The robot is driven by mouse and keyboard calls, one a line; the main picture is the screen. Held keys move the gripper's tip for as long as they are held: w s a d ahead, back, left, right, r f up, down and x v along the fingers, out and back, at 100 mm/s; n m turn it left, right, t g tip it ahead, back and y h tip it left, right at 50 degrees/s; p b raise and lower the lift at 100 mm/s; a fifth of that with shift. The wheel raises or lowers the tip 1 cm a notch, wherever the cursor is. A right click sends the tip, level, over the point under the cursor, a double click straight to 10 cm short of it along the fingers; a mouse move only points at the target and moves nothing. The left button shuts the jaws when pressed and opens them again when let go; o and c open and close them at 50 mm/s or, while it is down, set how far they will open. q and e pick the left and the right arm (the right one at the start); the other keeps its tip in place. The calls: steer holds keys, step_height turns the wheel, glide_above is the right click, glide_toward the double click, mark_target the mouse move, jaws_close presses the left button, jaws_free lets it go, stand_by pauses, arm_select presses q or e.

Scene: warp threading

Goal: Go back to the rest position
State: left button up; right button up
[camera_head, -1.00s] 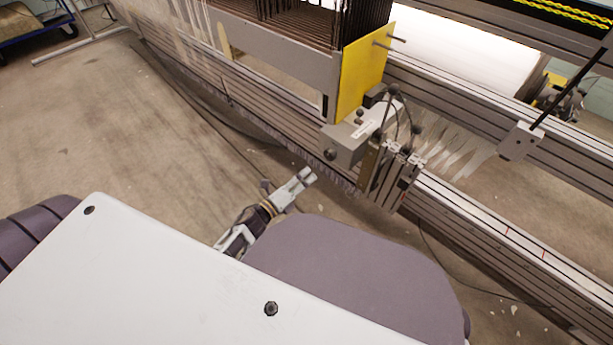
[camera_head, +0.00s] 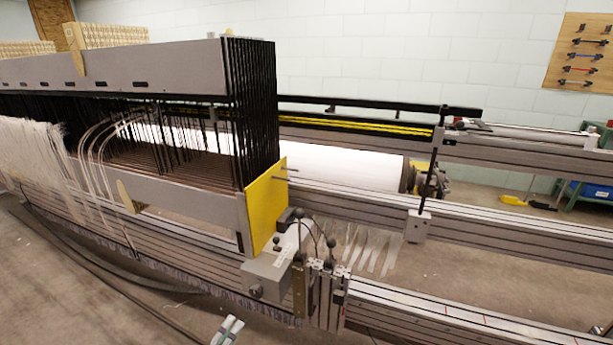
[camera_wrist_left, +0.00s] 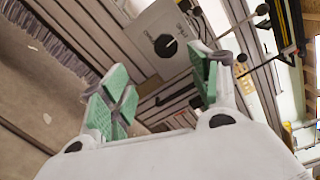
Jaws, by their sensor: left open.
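My left gripper (camera_head: 229,328) shows only by its fingertips at the bottom edge of the head view, in front of the loom's lower rail. In the left wrist view the gripper (camera_wrist_left: 160,90) is open, with green pads apart and nothing between them. Beyond the fingers is the grey control box (camera_wrist_left: 165,38) with a black knob. The box also shows in the head view (camera_head: 267,272), below the yellow end plate (camera_head: 266,205). My left gripper is apart from the box. My right gripper is not in view.
The loom's heddle frame (camera_head: 130,70) fills the left side. Long metal rails (camera_head: 450,308) run to the right, with a white roll (camera_head: 350,167) behind. Cables lie on the floor at the lower left. Bare floor (camera_head: 40,280) shows there.

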arm_select(q)
steer(key=a+f+n+g+y, duration=0.55)
steer(key=a+n+y, duration=0.25)
steer(key=n, duration=1)
steer(key=s+d+n+g+h+p, duration=0.1)
steer(key=s+d+n+g+h, duration=0.4)
steer(key=s+d, duration=1.2)
steer(key=shift+s+f+n+g+h, duration=0.35)
steer(key=shift+s+f+n+h, duration=0.05)
steer(key=shift+s, duration=0.1)
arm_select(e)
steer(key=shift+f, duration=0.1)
arm_select(q)
steer(key=shift+f+p, duration=0.15)
steer(key=shift+p, duration=0.4)
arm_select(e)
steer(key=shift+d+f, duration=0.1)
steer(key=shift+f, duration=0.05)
